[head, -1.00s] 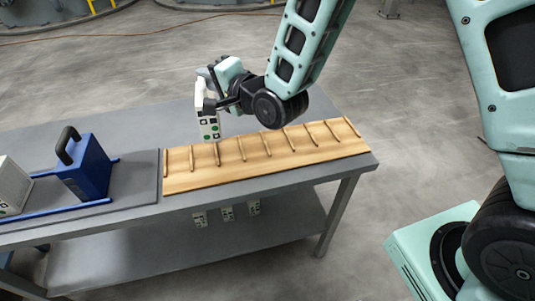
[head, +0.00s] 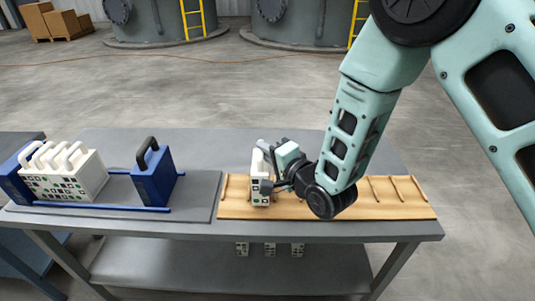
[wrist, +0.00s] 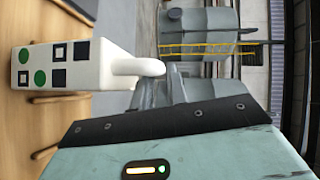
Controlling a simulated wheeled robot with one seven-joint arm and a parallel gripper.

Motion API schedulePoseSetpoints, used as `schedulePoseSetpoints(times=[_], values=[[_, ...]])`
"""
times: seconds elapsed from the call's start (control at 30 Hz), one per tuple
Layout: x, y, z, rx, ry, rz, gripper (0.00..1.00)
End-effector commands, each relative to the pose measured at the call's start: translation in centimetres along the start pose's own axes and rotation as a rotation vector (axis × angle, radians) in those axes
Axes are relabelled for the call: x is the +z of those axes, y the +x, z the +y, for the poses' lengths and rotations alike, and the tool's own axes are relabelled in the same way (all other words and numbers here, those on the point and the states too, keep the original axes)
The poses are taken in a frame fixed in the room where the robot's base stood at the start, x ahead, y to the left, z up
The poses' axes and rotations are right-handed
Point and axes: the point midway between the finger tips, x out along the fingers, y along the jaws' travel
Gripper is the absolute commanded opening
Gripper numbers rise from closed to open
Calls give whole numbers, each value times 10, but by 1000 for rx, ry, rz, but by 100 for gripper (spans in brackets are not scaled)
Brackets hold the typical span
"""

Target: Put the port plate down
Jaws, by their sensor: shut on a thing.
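The port plate (head: 260,188) is white with green dots and dark squares on its edge. It stands upright at the left part of the wooden pegged board (head: 345,207). My gripper (head: 271,163) is shut on the plate's white handle, at the plate's upper side. In the wrist view the plate (wrist: 75,65) and its handle (wrist: 138,68) show at the left, with the handle running to the dark fingers (wrist: 173,85). The plate's lower end is at or very near the board, between pegs; I cannot tell whether it touches.
Left of the board, a grey tray with blue rails (head: 100,207) holds several white plates (head: 70,178) and a blue block with a black handle (head: 153,178). Small white pieces (head: 270,249) show below the tabletop. The board's right part is free of plates.

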Motion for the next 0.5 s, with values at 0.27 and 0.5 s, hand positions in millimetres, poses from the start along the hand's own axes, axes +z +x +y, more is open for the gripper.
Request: schedulePoseSetpoints(times=[0.27,0.5], values=[[1,1,9,-3,-1,1,0],[1,2,13,-3,0,2,0]])
